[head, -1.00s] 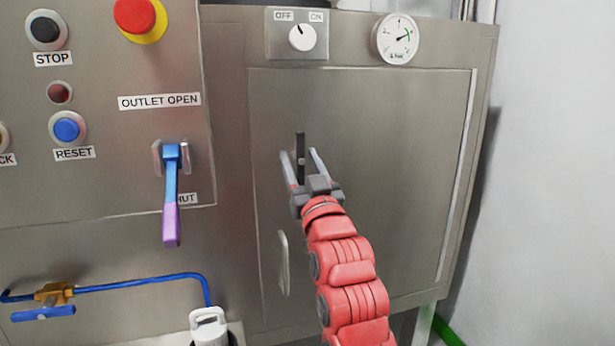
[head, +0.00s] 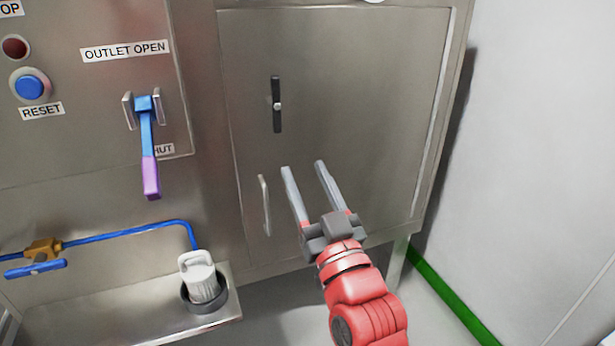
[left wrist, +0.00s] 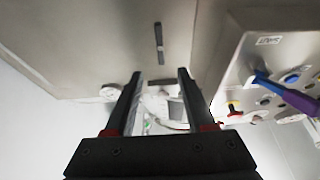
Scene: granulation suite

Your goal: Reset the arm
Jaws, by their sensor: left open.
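My left gripper (head: 305,175), on a red arm, is open and empty in front of the steel cabinet door (head: 350,90). It is below and to the right of the black latch handle (head: 277,104), apart from it. The latch handle stands upright on the door. In the left wrist view the two dark fingers (left wrist: 158,82) are spread with nothing between them, and the latch handle (left wrist: 158,43) shows beyond their tips. My right gripper is not in view.
A door pull (head: 265,206) is left of my gripper. Further left are the blue and purple outlet lever (head: 149,150), pointing down, and the blue reset button (head: 30,87). A pale lidded container (head: 201,280) stands on a low steel shelf (head: 110,325). A wall is at the right.

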